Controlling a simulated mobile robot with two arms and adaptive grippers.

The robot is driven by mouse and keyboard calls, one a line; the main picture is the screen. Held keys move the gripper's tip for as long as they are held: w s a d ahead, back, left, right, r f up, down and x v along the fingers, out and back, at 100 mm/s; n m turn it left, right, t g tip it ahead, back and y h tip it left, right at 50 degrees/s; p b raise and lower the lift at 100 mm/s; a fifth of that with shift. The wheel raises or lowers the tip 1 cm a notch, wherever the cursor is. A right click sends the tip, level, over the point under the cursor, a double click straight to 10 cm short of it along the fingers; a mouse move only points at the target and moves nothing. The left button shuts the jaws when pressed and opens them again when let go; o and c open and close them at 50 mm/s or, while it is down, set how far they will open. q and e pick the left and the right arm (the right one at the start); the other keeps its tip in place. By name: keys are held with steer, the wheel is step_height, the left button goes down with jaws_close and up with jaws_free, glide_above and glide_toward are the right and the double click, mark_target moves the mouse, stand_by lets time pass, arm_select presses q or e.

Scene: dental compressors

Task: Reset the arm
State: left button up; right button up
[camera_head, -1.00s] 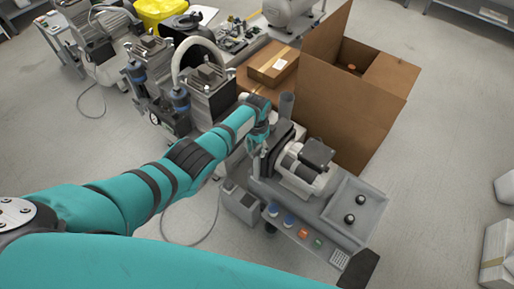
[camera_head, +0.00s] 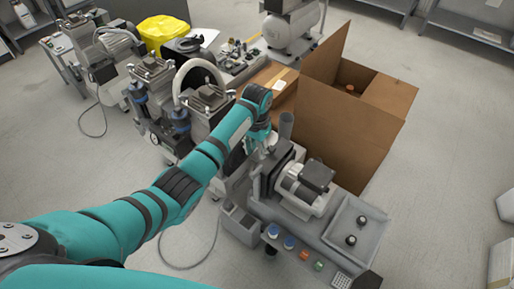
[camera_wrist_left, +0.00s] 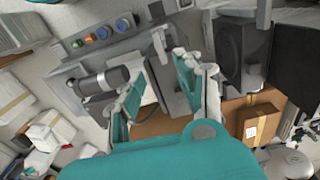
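My left arm (camera_head: 130,220), teal with dark bands, reaches from the lower left to the bench machine. My left gripper (camera_head: 262,140) is at its end, beside the grey machine with a motor (camera_head: 305,187), and is partly hidden by the wrist. In the left wrist view, its two fingers (camera_wrist_left: 158,85) stand apart with nothing held between them. The machine shows behind them. A teal link of mine crosses the bottom of the head view. My right gripper is not in view.
A large open cardboard box (camera_head: 340,125) stands behind the machine, close to the gripper. A smaller closed box (camera_head: 283,88) is to its left. Compressor units (camera_head: 155,95) and a yellow bin (camera_head: 163,32) are at upper left. The floor at right is mostly clear.

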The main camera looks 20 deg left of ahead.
arm_select(q)
steer(key=shift+r, duration=0.3)
